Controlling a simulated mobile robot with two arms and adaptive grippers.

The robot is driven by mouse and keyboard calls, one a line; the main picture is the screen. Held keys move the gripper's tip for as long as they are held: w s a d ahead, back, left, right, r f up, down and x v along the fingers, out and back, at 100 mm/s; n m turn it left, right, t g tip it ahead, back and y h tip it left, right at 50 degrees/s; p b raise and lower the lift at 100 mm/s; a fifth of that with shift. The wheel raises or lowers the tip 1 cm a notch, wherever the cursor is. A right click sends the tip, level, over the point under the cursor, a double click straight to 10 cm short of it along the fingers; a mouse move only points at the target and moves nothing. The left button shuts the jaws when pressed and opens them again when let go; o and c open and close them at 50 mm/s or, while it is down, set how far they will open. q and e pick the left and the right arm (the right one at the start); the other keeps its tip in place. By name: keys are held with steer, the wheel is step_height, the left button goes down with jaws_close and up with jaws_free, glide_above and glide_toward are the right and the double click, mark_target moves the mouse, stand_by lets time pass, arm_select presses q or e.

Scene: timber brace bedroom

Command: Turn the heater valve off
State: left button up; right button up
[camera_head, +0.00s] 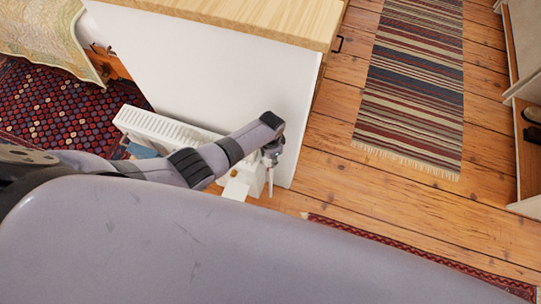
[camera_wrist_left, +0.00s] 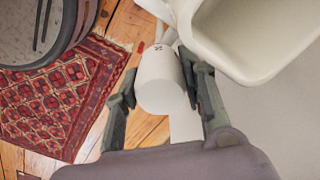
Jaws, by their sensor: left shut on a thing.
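The white heater (camera_head: 165,128) stands low along the white panel in the head view, partly hidden behind my left arm. In the left wrist view its pale rounded end (camera_wrist_left: 262,62) fills the upper right. The heater valve (camera_wrist_left: 160,82) is a white, rounded knob with small dark marks on its far end. My left gripper (camera_wrist_left: 162,100) has one finger on each side of the knob and is shut on it. In the head view the left gripper (camera_head: 270,158) is at the heater's right end, and the knob is hard to make out there. My right gripper is not in view.
A white cabinet (camera_head: 215,75) with a wooden top (camera_head: 250,18) stands just behind the heater. A red patterned rug (camera_wrist_left: 65,95) lies below the valve. A striped rug (camera_head: 412,85) lies at the right on plank floor (camera_head: 345,195). A bed (camera_head: 45,35) is at upper left.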

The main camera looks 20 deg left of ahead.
arm_select(q)
steer(key=m, duration=0.5)
steer(key=shift+m, duration=0.3)
steer(key=m, duration=0.5)
steer(key=shift+b, duration=0.4)
steer(key=shift+m, duration=0.3)
steer(key=o, duration=1.2)
steer(key=shift+c, duration=0.2)
step_height(320, 180, up, 12)
steer(key=shift+r, duration=0.1)
steer(key=shift+d, duration=0.1)
